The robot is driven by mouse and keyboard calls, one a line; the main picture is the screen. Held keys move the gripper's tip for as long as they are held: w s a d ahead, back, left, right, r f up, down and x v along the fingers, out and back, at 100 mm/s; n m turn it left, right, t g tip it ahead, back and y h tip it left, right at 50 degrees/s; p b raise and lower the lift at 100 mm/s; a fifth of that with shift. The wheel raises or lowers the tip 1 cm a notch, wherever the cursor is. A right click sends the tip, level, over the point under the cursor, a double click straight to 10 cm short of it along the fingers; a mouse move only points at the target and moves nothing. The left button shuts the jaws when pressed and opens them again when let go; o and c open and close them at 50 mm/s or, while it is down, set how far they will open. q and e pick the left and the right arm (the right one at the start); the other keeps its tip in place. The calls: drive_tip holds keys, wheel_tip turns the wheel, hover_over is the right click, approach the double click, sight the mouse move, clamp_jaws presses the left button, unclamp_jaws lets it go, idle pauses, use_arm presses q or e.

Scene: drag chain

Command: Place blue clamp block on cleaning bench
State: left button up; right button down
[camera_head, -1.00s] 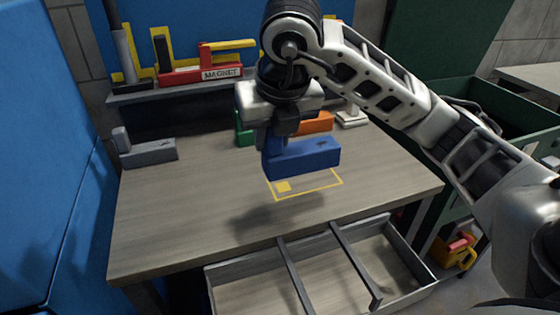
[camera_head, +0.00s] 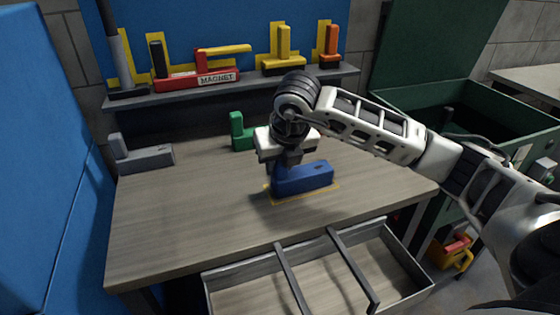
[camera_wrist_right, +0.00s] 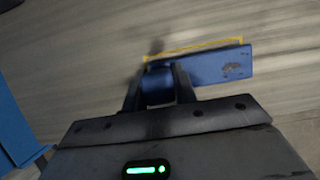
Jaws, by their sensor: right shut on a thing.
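The blue clamp block (camera_head: 304,178) is at the yellow outlined rectangle on the cleaning bench (camera_head: 190,217). My right gripper (camera_head: 281,167) is shut on the upright part at its left end. The block looks level and covers most of the outline; I cannot tell for sure whether it touches the bench top. In the right wrist view the blue block (camera_wrist_right: 222,65) lies between and beyond the fingers of my right gripper (camera_wrist_right: 159,82), with the yellow line (camera_wrist_right: 193,48) along its far edge. My left gripper is not in view.
A grey block (camera_head: 146,158) stands at the bench's left and a green block (camera_head: 240,133) behind the arm. The back shelf (camera_head: 215,90) holds a red magnet tool (camera_head: 188,80) and several yellow-backed pieces. An open drawer (camera_head: 318,268) juts out in front. The bench's left middle is clear.

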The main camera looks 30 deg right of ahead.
drive_tip(key=c, duration=1.1)
unclamp_jaws()
drive_tip(key=shift+r, duration=0.2)
drive_tip(key=v, duration=1.1)
drive_tip(key=shift+s+a+r, duration=0.1)
drive_tip(key=shift+s+r, duration=0.2)
drive_tip(key=shift+s, duration=0.05)
